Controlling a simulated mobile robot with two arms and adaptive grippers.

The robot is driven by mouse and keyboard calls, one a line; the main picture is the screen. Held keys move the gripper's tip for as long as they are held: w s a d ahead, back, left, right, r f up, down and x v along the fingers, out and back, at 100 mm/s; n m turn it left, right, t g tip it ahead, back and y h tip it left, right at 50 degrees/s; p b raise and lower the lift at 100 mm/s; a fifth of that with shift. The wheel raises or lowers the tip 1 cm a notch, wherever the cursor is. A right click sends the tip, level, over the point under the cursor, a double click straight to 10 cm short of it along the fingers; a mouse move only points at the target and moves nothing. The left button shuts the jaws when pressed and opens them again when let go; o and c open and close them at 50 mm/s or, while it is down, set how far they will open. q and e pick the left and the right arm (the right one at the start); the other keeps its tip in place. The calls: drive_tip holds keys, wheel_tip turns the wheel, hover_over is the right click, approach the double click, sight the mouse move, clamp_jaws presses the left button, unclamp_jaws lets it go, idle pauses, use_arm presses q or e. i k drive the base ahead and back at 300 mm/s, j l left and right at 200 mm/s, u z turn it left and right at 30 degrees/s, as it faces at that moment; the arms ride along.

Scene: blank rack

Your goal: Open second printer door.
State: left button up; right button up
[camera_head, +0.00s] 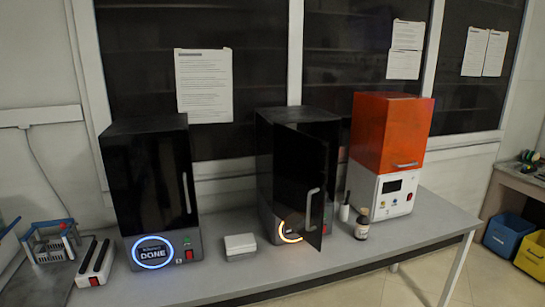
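Three printers stand in a row on a grey bench. The second printer (264,160) is a black box on a grey base with a glowing yellow-white ring (290,231). Its black door (298,175) stands partly open, swung out toward me, with a pale vertical handle (312,209). The door hides part of the ring and the interior. The first printer (145,175), at left, has its door shut and a blue ring reading DONE. The third printer (390,135), at right, has an orange cover over a white base. Neither of my grippers is in view.
The bench (225,283) has free room along its front. A white box (240,245) sits between the first two printers.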

sight(301, 159)
drive_tip(key=i+l+u, duration=0.4)
drive_tip(key=l, duration=0.25)
drive_tip(key=i+l+u, duration=0.15)
drive_tip(key=i+l, duration=0.15)
drive_tip(key=i+l+u, duration=0.2)
drive_tip(key=l, duration=0.25)
